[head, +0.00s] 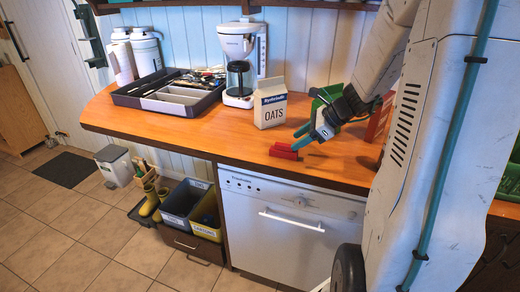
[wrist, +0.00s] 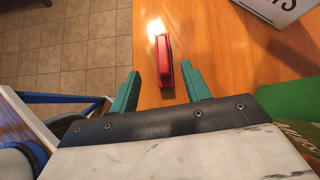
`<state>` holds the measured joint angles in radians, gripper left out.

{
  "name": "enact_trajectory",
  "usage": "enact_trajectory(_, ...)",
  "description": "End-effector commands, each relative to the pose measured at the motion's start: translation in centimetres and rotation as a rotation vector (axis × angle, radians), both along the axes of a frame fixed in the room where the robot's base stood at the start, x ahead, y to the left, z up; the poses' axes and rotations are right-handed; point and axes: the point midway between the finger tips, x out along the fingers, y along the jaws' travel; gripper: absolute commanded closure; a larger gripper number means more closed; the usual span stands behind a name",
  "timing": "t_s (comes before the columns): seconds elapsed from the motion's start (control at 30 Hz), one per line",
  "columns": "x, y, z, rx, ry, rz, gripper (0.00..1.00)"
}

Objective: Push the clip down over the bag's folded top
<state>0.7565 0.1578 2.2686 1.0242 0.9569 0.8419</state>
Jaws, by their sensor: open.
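The red clip (head: 285,151) lies on the wooden counter near its front edge. In the wrist view the clip (wrist: 164,60) lies lengthwise ahead of my gripper, between the lines of the two fingers and nearer the right one. My gripper (head: 308,136) is open and empty, its teal fingers just above and to the right of the clip; it also shows in the wrist view (wrist: 160,88). Only a corner of the bag (wrist: 285,8) shows in the wrist view.
A coffee maker (head: 241,62) stands behind the bag. A dark utensil tray (head: 128,97) is further left. A green item (head: 326,97) and a red box (head: 379,118) stand right, partly hidden by my arm.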

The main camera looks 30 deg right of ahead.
Motion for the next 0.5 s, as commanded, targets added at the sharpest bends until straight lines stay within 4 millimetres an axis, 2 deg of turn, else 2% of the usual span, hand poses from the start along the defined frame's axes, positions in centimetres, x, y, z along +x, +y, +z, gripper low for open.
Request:
enact_trajectory(0.17,0.8,-0.3,0.2,0.045,0.025,-0.094,0.53)
enact_trajectory(0.5,2.4,0.9,-2.2,0.054,0.034,-0.107,0.53)
